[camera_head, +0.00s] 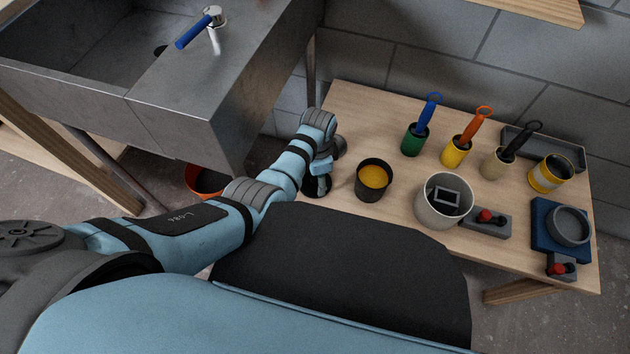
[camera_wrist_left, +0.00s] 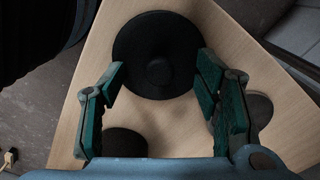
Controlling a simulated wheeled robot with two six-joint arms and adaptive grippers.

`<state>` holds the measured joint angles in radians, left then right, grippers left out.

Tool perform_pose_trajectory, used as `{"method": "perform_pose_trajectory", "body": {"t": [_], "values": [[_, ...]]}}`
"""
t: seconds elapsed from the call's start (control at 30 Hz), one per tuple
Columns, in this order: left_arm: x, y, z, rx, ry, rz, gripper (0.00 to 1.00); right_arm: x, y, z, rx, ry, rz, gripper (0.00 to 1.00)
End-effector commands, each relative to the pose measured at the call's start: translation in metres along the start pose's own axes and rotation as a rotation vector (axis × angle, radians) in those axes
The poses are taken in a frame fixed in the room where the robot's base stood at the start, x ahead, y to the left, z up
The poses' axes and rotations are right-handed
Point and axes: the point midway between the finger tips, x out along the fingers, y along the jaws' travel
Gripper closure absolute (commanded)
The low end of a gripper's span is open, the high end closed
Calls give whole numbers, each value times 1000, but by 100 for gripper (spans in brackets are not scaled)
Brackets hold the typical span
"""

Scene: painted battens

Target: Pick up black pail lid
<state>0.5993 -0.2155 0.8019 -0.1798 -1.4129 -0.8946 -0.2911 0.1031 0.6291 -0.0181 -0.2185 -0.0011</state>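The black pail lid (camera_wrist_left: 157,32) is a flat round dark disc with a raised centre knob, lying on the wooden table in the left wrist view. My left gripper (camera_wrist_left: 161,72) is open above it, its green-padded fingers apart near the disc's lower left and right edges, with nothing between the pads. In the head view, my left gripper (camera_head: 320,183) is over the table's left end; a dark patch below it may be the lid, mostly hidden. A black pail (camera_head: 372,188) with yellow-orange contents stands to its right. My right gripper is not in view.
Two smaller dark discs lie nearby, one at lower left (camera_wrist_left: 125,143) and one at right (camera_wrist_left: 259,107). On the table (camera_head: 345,100) stand a pale bucket (camera_head: 430,211), green pot (camera_head: 411,144), yellow pot (camera_head: 454,154) and blue block (camera_head: 550,238). A metal sink (camera_head: 200,125) is left.

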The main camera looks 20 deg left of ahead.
Motion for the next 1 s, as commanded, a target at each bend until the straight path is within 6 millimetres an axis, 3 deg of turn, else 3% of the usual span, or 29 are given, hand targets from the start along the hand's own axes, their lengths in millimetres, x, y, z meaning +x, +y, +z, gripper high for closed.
{"method": "perform_pose_trajectory", "body": {"t": [0.03, 0.3, 0.67, 0.77, 1.0], "values": [[1, 1, 0, 0, -1, 2, 61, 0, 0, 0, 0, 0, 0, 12], [2, 1, 1, 0, -3, 2, 100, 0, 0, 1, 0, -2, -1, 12], [1, 3, 2, 0, -5, 6, 100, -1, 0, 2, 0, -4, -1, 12], [-14, 2, 2, 0, -4, 6, 100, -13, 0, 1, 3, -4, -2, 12], [-81, 1, 0, 1, 0, 2, 100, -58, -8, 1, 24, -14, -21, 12]]}}
